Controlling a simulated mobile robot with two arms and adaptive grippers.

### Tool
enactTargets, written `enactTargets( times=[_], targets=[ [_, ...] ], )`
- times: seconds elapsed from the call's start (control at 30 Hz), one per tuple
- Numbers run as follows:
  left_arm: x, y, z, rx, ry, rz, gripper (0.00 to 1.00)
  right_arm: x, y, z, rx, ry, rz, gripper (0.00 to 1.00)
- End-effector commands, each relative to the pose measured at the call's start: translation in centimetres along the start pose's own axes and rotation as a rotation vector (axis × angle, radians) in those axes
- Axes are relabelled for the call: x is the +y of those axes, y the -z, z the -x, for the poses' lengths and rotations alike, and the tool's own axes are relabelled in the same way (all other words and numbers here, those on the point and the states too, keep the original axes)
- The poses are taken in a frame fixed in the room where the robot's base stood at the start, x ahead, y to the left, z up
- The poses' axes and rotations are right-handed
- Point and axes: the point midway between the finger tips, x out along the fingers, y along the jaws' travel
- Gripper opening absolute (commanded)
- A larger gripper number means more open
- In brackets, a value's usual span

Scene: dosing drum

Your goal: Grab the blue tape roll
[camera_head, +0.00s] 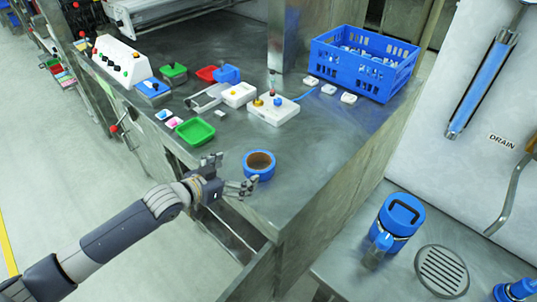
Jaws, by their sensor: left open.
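The blue tape roll (259,164) lies flat on the metal counter, near its front corner, with its brown core facing up. My left gripper (232,173) is open, with its fingers spread just left of the roll. One finger reaches close to the roll's lower left edge; I cannot tell whether it touches. Nothing is between the fingers. My right gripper is not in view.
A green tray (195,131), a white button box (273,109) and a blue crate (364,62) stand farther back on the metal counter (300,170). An open drawer (231,238) lies below the gripper. A blue container (398,222) stands at the right.

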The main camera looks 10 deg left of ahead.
Motion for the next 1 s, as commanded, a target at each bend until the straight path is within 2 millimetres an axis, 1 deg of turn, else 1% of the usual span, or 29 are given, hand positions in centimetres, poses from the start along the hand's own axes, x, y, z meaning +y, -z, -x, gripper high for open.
enactTargets(
  times=[0.1,0.2,0.33,0.47,0.63,0.83,1.0],
  targets=[
    [0.1,0.3,-1.3,0.003,-0.002,0.002,1.0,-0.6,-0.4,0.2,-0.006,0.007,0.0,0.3],
    [0.1,0.3,-2.9,0.003,-0.002,0.001,1.0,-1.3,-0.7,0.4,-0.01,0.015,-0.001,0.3],
    [0.1,0.2,-4.5,0.003,-0.002,0.002,1.0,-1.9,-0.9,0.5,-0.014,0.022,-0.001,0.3],
    [0.1,0.2,-5.2,0.002,-0.003,0.0,1.0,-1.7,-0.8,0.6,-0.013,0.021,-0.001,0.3],
    [0.1,0.2,-6.1,0.002,-0.002,0.001,1.0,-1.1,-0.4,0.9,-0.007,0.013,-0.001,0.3],
    [0.2,0.0,-8.5,0.002,-0.002,0.0,1.0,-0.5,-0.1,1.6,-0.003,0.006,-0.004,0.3],
    [0.2,-0.1,-10.1,0.003,-0.002,0.0,1.0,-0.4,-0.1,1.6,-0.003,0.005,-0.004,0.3]
  ],
)
